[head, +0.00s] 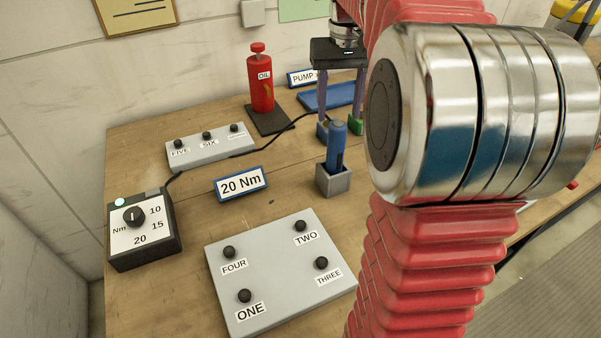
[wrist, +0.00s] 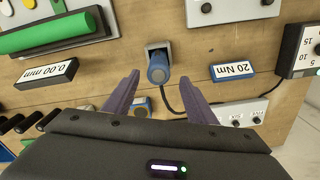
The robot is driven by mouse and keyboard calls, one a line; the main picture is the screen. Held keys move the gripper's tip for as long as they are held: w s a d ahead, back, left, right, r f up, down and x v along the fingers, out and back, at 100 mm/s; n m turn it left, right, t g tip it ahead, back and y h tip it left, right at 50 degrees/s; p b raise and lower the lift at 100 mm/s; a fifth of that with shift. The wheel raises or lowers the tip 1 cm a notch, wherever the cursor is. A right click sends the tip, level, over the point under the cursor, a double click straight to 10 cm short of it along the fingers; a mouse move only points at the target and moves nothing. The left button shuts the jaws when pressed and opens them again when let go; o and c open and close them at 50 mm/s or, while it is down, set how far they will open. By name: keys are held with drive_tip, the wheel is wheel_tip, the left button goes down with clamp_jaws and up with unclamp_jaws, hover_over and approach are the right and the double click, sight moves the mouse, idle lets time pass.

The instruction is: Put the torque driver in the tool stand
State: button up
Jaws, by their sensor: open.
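The torque driver (head: 337,142) is a blue cylinder with a dark lower part. It stands upright in the grey square tool stand (head: 333,182) on the bench. In the wrist view the driver (wrist: 157,67) shows end-on, with part of the stand (wrist: 152,46) beyond it. My gripper (head: 340,112) is open, its two purple fingers pointing down at the bench behind the driver. In the wrist view the fingers of my gripper (wrist: 160,76) lie either side of the driver's near end, with gaps, and grip nothing. The stand's inside is hidden.
A 20 Nm sign (head: 241,184), a dial box (head: 143,229) and a grey plate with knobs (head: 280,272) lie left and in front. A red oil bottle (head: 260,80) stands behind. A black cable (head: 285,128) crosses the bench. Bare wood shows around the stand.

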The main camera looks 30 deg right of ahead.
drive_tip(key=s+a+f+n+t, duration=0.2)
drive_tip(key=s+a+f, duration=0.2)
drive_tip(key=s+a, duration=0.4)
drive_tip(key=s+a+f+n+t, duration=0.2)
drive_tip(key=s+a, duration=0.6)
drive_tip(key=a, duration=0.6)
drive_tip(key=shift+f+t, duration=0.8)
drive_tip(key=shift+f, duration=0.05)
